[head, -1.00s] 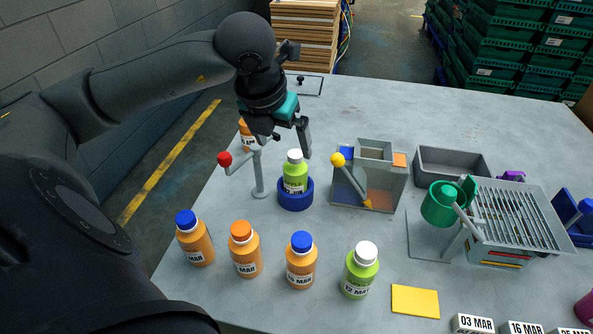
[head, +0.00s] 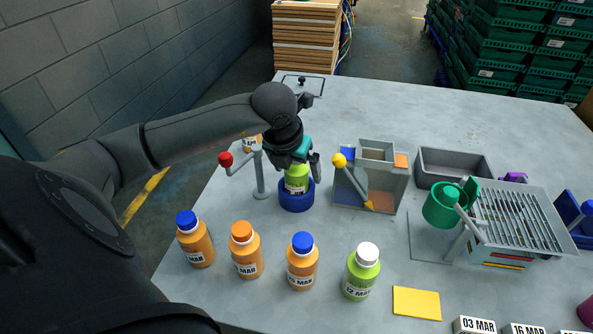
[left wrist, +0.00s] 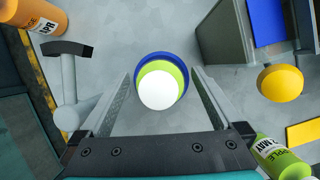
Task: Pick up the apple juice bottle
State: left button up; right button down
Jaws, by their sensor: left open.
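A green apple juice bottle (head: 296,181) stands upright in a blue round holder (head: 296,200) on the table. In the left wrist view its white cap (left wrist: 158,91) is seen from above, centred between the fingers, inside the blue ring. My left gripper (head: 294,170) is open and has come down over the bottle's top, one finger on each side; a gap shows on both sides. The gripper hides the cap in the head view. A second green bottle (head: 361,272) with a white cap stands at the front; the left wrist view shows its apple label (left wrist: 272,150). My right gripper is not in view.
A grey post with a red ball (head: 225,159) stands close left of the holder. A grey box with a yellow-knobbed lever (head: 339,160) stands close right. Several orange bottles (head: 247,257) line the front left, and another orange bottle stands behind the post.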

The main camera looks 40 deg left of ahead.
pick_arm(q)
grip_shut()
dwell(0.8)
